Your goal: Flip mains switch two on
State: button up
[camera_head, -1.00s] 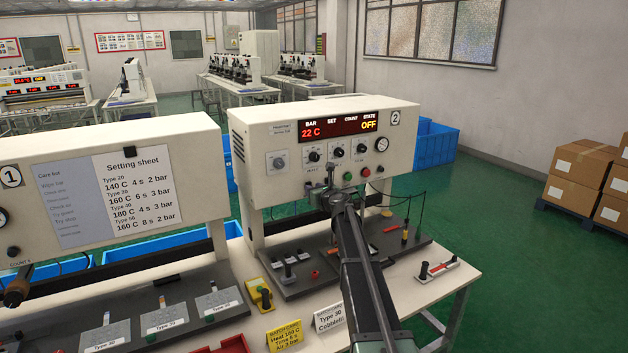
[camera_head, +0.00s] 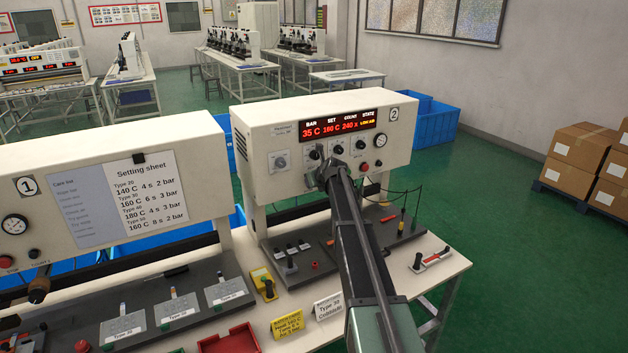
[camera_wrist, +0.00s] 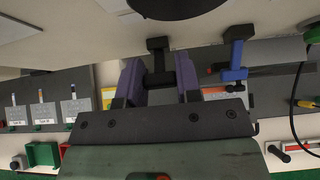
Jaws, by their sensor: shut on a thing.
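Station two is the cream press (camera_head: 250,135) with a "2" plate, right of centre in the head view. Its lit display (camera_head: 338,126) reads 35 C, 160 C and 240, with small state text like "WARM UP". My gripper (camera_head: 326,172) is at the lower front of this panel, its fingertips largely hidden by my arm. In the wrist view, the purple fingers of my gripper (camera_wrist: 158,82) stand either side of a black lever (camera_wrist: 158,46) under the cream panel. No label shows on the lever, and its exact tilt is unclear. A similar blue lever (camera_wrist: 237,58) is to the right.
A dial (camera_head: 280,160), a gauge (camera_head: 382,140) and red button are on the panel. Below are a grey deck with small levers and a thin cable. A yellow card (camera_head: 288,324), a white card and a red tray (camera_head: 230,340) stand in front. Press one is at left.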

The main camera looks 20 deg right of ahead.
jog(key=o, duration=0.9)
jog(key=p+v, duration=0.6)
jog(key=v, duration=0.4)
jog(key=shift+s+r+p, duration=0.25)
jog(key=shift+r+p, duration=0.05)
jog(key=shift+p, duration=0.05)
